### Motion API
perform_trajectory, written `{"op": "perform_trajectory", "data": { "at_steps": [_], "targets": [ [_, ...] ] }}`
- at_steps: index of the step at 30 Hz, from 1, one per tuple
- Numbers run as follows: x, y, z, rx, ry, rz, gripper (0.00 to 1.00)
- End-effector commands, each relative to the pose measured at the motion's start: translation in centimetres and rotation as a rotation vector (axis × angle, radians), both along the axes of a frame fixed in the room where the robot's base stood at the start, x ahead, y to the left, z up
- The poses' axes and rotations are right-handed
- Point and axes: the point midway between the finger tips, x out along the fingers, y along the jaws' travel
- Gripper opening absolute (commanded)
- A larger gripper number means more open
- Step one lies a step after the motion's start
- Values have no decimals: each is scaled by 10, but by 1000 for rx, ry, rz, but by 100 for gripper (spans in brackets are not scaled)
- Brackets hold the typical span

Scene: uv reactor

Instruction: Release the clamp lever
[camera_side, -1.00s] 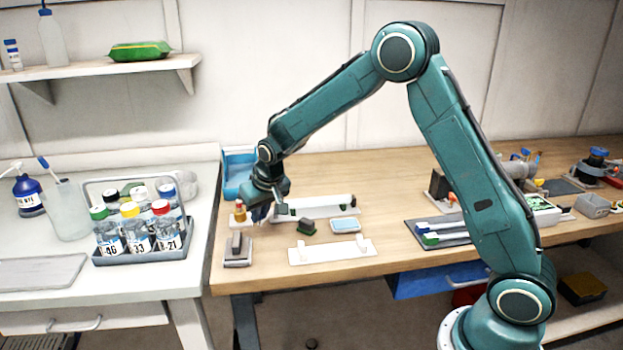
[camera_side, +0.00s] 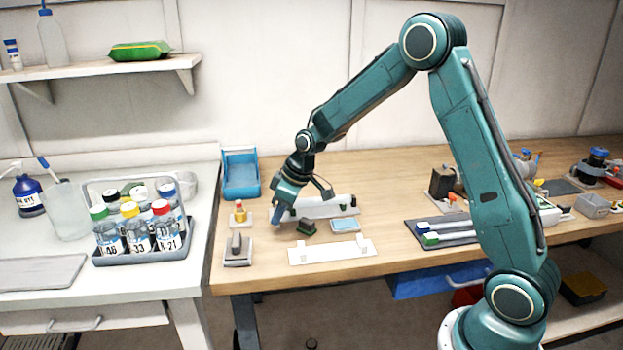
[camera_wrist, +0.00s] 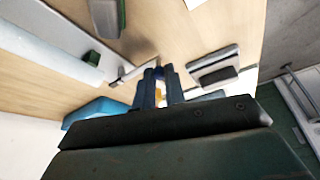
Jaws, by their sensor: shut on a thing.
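In the wrist view the fingers (camera_wrist: 158,76) are close together. A thin grey bar, seemingly the clamp lever (camera_wrist: 137,69), runs from beside the rail's end to the fingertips, and the gripper appears shut on its end. The fingers hide the grasped part. In the side view my gripper hides the lever. Dark knobs (camera_side: 343,209) stand at the rail's right end.
A small stand with a yellow-red piece (camera_side: 239,213) and a grey block on a plate (camera_side: 238,250) are close on the left. A blue tray (camera_side: 241,175) lies behind.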

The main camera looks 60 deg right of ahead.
Motion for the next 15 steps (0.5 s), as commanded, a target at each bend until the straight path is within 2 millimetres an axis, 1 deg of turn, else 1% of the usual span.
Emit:
{"op": "perform_trajectory", "data": {
  "at_steps": [12, 13, 15],
  "targets": [
    [-1, -1, 0, -1, 1, 11, 0],
    [-1, -1, 0, -1, 1, 11, 16],
    [-1, -1, 0, 0, 1, 10, 30]
  ]
}}
